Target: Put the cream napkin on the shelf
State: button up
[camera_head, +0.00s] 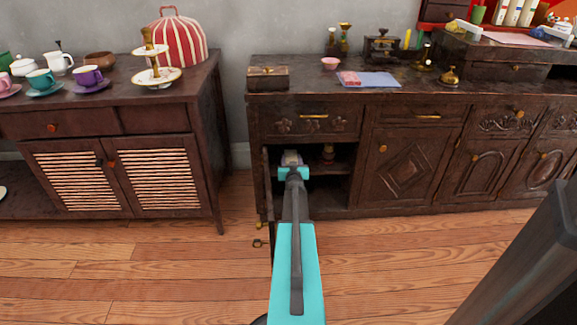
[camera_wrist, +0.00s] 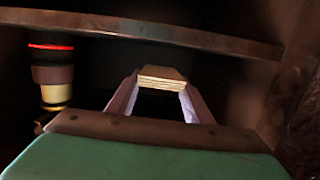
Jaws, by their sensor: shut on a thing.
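The cream napkin (camera_wrist: 162,76) is a small folded stack with layered edges, held between the fingertips of my gripper (camera_wrist: 160,88). My gripper (camera_head: 292,160) reaches into the open cabinet bay in the head view and is shut on the napkin. The shelf (camera_head: 333,169) is a dark board across the inside of that bay. In the wrist view, which appears upside down, the shelf's edge (camera_wrist: 150,30) runs across the top. The napkin looks apart from the board, but the exact gap is hard to judge. The back of the bay is dark.
A small jar with a red band (camera_wrist: 52,75) stands on the shelf beside my gripper; it shows right of it in the head view (camera_head: 327,153). The open door (camera_head: 267,190) is at the bay's left. A closed door (camera_head: 405,165) is at its right.

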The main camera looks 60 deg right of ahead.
aim_at(289, 156)
jog(key=shift+w+d+f+b, duration=0.1)
jog(key=shift+w+d+b, duration=0.1)
jog(key=shift+w+d, duration=0.35)
jog(key=shift+w+d+f+b, duration=0.15)
jog(key=shift+w+d, duration=0.2)
jog(key=shift+w, duration=0.3)
jog(key=shift+f+b, duration=1.05)
jog(key=shift+f, duration=0.55)
jog(key=shift+f, duration=0.2)
jog(key=o, duration=1)
jog(key=shift+r, duration=0.1)
